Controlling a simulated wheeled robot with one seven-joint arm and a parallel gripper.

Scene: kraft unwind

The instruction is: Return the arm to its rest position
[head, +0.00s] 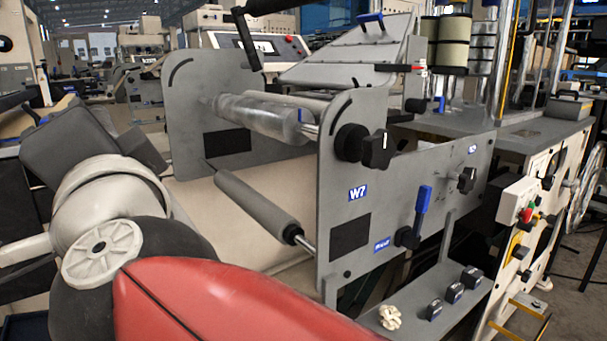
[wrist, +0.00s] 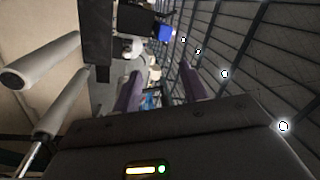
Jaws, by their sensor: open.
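My gripper (wrist: 161,84) shows in the wrist view as two purple fingers standing apart, with nothing between them. It points past the machine toward the hall and the roof grid. In the head view my arm (head: 110,190) is folded at the left, its pale and dark joints in front of the machine's left side plate. The fingers cannot be made out in the head view. The unwind stand (head: 400,205), a grey-plated machine marked W7, stands right of my arm.
A clear film roll (head: 262,115) sits between the side plates. A lower grey roller (head: 255,205) reaches out toward me. A blue-handled lever (head: 422,205) and black knobs stick out from the front plate. Pale rollers (wrist: 42,60) show at the wrist view's left.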

